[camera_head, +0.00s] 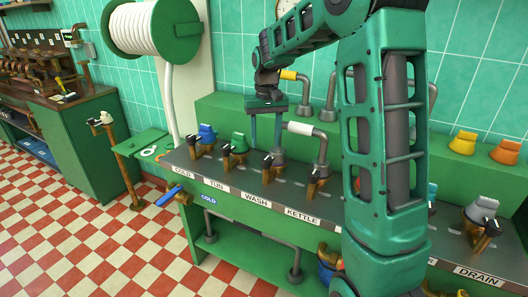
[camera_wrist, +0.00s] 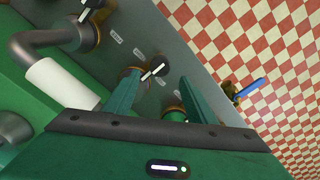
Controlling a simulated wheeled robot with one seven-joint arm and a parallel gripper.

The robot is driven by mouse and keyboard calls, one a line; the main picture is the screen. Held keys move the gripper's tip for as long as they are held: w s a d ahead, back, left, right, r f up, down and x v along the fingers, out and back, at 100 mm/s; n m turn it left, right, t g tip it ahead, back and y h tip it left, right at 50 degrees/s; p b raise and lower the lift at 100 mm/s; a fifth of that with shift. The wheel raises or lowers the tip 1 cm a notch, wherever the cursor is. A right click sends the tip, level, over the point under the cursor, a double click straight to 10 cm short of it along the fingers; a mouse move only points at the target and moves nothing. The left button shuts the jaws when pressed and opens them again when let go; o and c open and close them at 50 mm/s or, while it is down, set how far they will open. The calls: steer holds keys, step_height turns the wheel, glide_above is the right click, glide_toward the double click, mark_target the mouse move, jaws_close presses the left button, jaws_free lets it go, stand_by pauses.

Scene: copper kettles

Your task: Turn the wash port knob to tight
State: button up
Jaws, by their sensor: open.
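The wash port knob (camera_head: 268,166) is a black handle on a brass base above the WASH label (camera_head: 256,202) on the grey panel. In the wrist view this knob (camera_wrist: 154,70) shows a white stripe on its black handle, and the left finger partly hides its base. My gripper (camera_head: 265,143) points down, open and empty, just above and behind the knob. In the wrist view the gripper's fingertips (camera_wrist: 159,80) stand apart, with the handle near the left one. Contact cannot be told.
The tun knob (camera_head: 229,158) with a green cap (camera_head: 239,142) stands left, the kettle knob (camera_head: 315,180) right. A grey pipe with a white sleeve (camera_head: 301,128) rises close behind the gripper. A blue lever (camera_head: 169,196) sticks out at the panel's left end.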

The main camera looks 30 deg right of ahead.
mark_target(266, 158)
steer(key=shift+r, duration=2.1)
steer(key=s+d+m, duration=0.2)
steer(key=s+d, duration=0.1)
steer(key=s, duration=1.8)
steer(key=s+f, duration=0.2)
steer(key=s, duration=0.6)
steer(key=s+a+f+m, duration=0.1)
steer(key=s+f, duration=0.2)
steer(key=s, duration=0.5)
steer(key=shift+s+a+f, duration=0.15)
steer(key=shift+f, duration=0.1)
